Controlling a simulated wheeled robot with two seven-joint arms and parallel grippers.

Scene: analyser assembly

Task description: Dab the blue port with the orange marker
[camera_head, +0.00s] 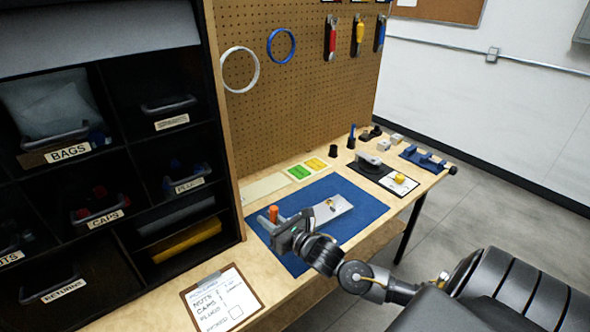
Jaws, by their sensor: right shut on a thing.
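My right gripper (272,222) is shut on an orange marker (274,213), which stands up out of the jaws. It is over the left part of the blue mat (352,187) on the bench. A silvery plate with a small yellowish part (340,207) lies on the mat, to the right of the gripper. I cannot make out a blue port on it; it is too small to tell or hidden. My left gripper is not in view.
Shelves with labelled bins (90,217) stand at the left, beside the pegboard (290,90). A clipboard (224,301) lies at the bench's near end. A black mat (370,172), a blue rack (424,160) and small parts sit farther back. The blue mat's far end is clear.

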